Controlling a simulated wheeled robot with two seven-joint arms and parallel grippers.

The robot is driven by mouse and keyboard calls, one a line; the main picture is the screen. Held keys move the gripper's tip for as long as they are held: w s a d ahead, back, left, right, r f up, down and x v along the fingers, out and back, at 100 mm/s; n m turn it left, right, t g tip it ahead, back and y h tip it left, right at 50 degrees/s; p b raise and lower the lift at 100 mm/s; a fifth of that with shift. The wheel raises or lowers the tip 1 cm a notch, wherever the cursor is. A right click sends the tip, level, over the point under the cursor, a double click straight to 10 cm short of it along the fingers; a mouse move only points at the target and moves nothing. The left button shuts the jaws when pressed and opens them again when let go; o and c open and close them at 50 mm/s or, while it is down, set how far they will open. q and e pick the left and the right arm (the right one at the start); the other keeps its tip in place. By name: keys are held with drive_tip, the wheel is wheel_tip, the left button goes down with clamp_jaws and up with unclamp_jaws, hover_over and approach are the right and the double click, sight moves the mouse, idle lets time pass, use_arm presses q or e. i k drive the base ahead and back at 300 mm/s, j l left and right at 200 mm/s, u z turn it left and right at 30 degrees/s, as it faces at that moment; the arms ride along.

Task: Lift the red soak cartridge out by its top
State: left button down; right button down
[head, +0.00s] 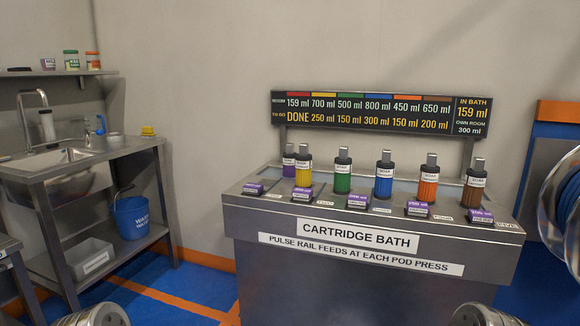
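No plainly red cartridge shows in the head view. A row of cartridges stands upright in the cartridge bath (260,226). The leftmost one (289,161) looks purple with a white label and is partly hidden behind the yellow cartridge (305,176). To the right stand a green (342,182), a blue (383,187), an orange (427,189) and a brown cartridge (471,197), each with a dark collar and grey top. The sign (380,110) has a red bar over its first column, reading 159 ml and DONE. Neither gripper is in view.
Purple-topped pods (358,201) line the bath's front edge. At left are a sink bench (100,160), a blue bucket (132,218) and a shelf (60,73) with jars. A large reel (565,205) stands at right. Blue floor (190,285) is free left of the bath.

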sight(289, 169)
drive_tip(key=j+z, duration=0.15)
drive_tip(key=j, duration=0.3)
drive_tip(key=i+j, duration=0.15)
drive_tip(key=j, duration=0.15)
drive_tip(key=i+j, duration=0.15)
drive_tip(key=j, duration=0.15)
drive_tip(key=i+j, duration=0.15)
drive_tip(key=j, duration=0.15)
drive_tip(key=i+j, duration=0.1)
drive_tip(key=j, duration=0.25)
